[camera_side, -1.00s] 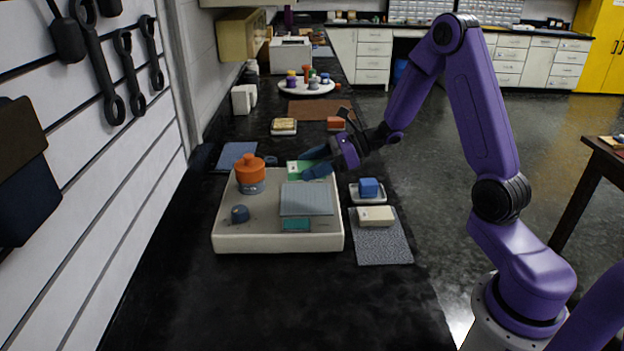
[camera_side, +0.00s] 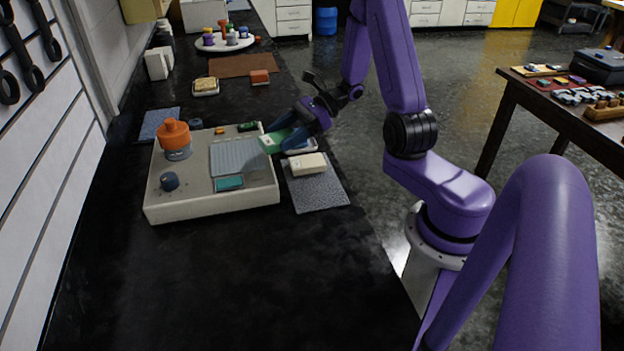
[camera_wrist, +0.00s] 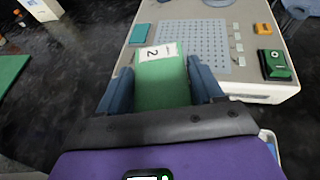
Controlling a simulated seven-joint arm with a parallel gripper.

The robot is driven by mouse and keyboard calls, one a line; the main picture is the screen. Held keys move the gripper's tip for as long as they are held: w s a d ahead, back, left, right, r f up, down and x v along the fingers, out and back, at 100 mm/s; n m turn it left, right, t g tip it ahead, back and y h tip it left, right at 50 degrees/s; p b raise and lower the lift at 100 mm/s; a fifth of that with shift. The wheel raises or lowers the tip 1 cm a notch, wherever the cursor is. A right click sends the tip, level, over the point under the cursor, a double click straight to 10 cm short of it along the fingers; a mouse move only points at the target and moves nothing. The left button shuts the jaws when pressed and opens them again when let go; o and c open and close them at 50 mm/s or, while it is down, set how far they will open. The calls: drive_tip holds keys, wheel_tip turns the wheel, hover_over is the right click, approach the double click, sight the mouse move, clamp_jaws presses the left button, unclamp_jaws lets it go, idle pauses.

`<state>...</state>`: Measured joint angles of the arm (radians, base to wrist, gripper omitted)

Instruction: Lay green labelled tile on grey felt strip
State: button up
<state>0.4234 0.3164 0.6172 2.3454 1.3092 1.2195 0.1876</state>
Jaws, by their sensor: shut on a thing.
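My gripper (camera_side: 280,138) is shut on the green tile (camera_side: 267,144), with one blue finger along each side. In the wrist view the tile (camera_wrist: 162,88) shows a white label with a 2 at its far end. The tile is at the right edge of the pale tray (camera_side: 215,201), seemingly raised above it. A grey speckled mat (camera_side: 318,195), which looks like the felt strip, lies right of the tray, nearer the camera than my gripper. A cream block (camera_side: 308,163) rests on its far part; its near part is bare.
The tray holds a grey dotted panel (camera_side: 238,157), a teal piece (camera_side: 229,183), an orange-topped pot (camera_side: 174,138), a dark blue knob (camera_side: 169,181) and a green-black piece (camera_side: 248,127). A white dish (camera_side: 302,146) sits partly behind my gripper. The black bench in front is clear.

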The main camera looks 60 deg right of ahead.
drive_tip(key=n+g+y, duration=0.1)
drive_tip(key=n+g, duration=0.1)
hover_over(323, 191)
drive_tip(key=w, duration=0.1)
drive_tip(key=f, duration=0.2)
drive_tip(key=shift+s+f, duration=0.15)
drive_tip(key=shift+f, duration=1.1)
drive_tip(key=shift+s+f, duration=0.2)
drive_tip(key=shift+f, duration=1.05)
drive_tip(key=shift+s+f, duration=0.15)
drive_tip(key=shift+f, duration=1.1)
drive_tip(key=shift+f, duration=0.1)
drive_tip(key=o, duration=1.2)
